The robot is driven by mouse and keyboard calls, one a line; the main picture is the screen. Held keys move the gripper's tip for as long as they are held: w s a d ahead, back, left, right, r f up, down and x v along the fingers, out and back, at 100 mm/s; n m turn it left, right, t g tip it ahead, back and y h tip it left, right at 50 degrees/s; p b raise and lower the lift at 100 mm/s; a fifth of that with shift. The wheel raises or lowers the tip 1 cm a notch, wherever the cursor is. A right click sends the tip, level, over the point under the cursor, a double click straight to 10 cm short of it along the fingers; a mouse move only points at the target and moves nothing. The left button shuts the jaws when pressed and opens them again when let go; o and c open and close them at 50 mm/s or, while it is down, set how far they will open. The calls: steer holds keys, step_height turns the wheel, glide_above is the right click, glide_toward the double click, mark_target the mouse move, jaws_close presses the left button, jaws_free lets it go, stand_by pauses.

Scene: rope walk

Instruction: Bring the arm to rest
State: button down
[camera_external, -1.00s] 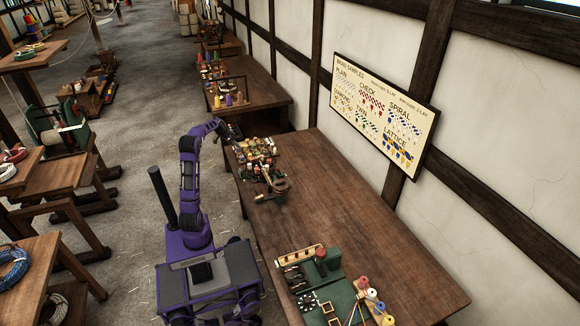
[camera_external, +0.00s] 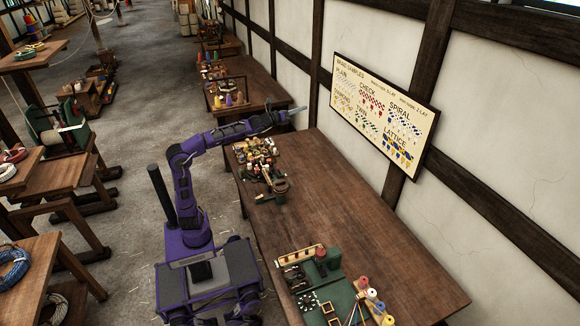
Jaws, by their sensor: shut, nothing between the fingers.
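My purple arm rises from its base beside the long wooden table (camera_external: 350,225) and stretches to the right over the table's far end. My gripper (camera_external: 303,109) is at the arm's end, raised above the table, pointing right toward the wall. It looks shut, with nothing held. It is clear of the cluster of small spools and bobbins (camera_external: 258,150) on the table below it.
A green tray of tools (camera_external: 338,300) with coloured spools (camera_external: 372,300) sits at the table's near end. A sample board (camera_external: 383,116) hangs on the wall right of my gripper. A second table (camera_external: 270,92) with a rack stands behind. The table's middle is bare.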

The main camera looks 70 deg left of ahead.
steer(key=s+d+r+m+h, duration=0.1)
steer(key=d+m+h, duration=0.7)
steer(key=d, duration=0.9)
steer(key=s+a+f+n+g+y+p, duration=0.1)
steer(key=s+a+f+n+y, duration=0.15)
steer(key=f+n, duration=0.25)
steer(key=s+a+f+n+g+y, duration=0.1)
steer(key=s+f+n+g+y, duration=0.1)
steer(key=f+n+y, duration=0.25)
steer(key=s+a+f+n+g+y+p, duration=0.1)
steer(key=s+a+f+n+y, duration=0.15)
steer(key=f+n, duration=0.3)
steer(key=s+a+f+n+g+h, duration=0.1)
steer(key=s+f+n+g, duration=0.3)
steer(key=s+f+n, duration=0.6)
steer(key=s+a+f+n+g+h, duration=0.2)
steer(key=s+f+n+g, duration=0.3)
steer(key=s+f+n, duration=0.5)
steer(key=s+a+n, duration=0.1)
steer(key=s+n, duration=0.2)
steer(key=s, duration=0.5)
steer(key=shift+f, duration=0.3)
steer(key=shift+s+a+h, duration=0.1)
steer(key=shift+h, duration=0.15)
